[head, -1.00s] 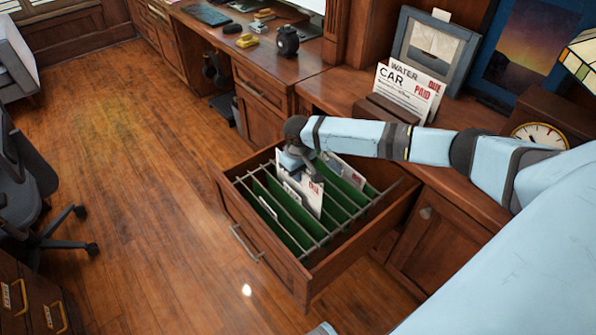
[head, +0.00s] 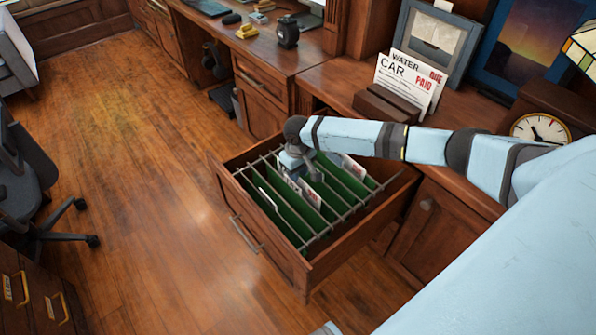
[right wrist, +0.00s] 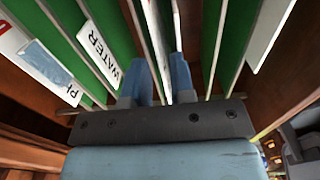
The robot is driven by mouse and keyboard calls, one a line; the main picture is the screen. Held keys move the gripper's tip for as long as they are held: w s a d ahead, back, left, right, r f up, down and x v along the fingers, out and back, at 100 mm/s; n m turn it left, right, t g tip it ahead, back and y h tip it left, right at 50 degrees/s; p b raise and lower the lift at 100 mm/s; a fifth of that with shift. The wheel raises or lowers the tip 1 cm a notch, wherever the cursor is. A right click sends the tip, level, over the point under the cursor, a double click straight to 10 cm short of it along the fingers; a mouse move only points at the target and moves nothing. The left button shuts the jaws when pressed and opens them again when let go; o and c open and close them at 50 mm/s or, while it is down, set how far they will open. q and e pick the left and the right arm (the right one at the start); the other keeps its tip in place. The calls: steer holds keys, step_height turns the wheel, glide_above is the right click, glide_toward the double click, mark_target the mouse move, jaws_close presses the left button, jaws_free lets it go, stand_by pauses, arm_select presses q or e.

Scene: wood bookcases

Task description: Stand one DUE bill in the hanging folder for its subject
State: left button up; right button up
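My right gripper (head: 298,172) reaches down into the open drawer, among the green hanging folders (head: 338,190). A white bill (head: 313,197) with red print stands low between folder rails at the gripper. In the right wrist view, my right gripper's fingers (right wrist: 163,80) are spread, with a gap, on either side of thin white sheet edges (right wrist: 157,45). A folder tab reading WATER (right wrist: 98,45) shows left of them. A CAR bill (head: 400,80) stamped PAID and a WATER bill (head: 407,61) stamped DUE stand in the wooden holder (head: 392,105). My left gripper is out of view.
The drawer's front wall (head: 255,240) and side walls surround the folders. Other papers (head: 353,167) stand in the drawer. A clock (head: 541,128) and picture frames stand on the desk. The floor left of the drawer is clear; an office chair (head: 30,180) is farther left.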

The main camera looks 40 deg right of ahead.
steer(key=shift+o, duration=0.5)
steer(key=shift+r, duration=0.1)
steer(key=shift+r, duration=0.35)
arm_select(q)
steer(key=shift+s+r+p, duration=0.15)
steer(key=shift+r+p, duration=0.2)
steer(key=shift+p, duration=0.9)
arm_select(e)
step_height(320, 180, up, 13)
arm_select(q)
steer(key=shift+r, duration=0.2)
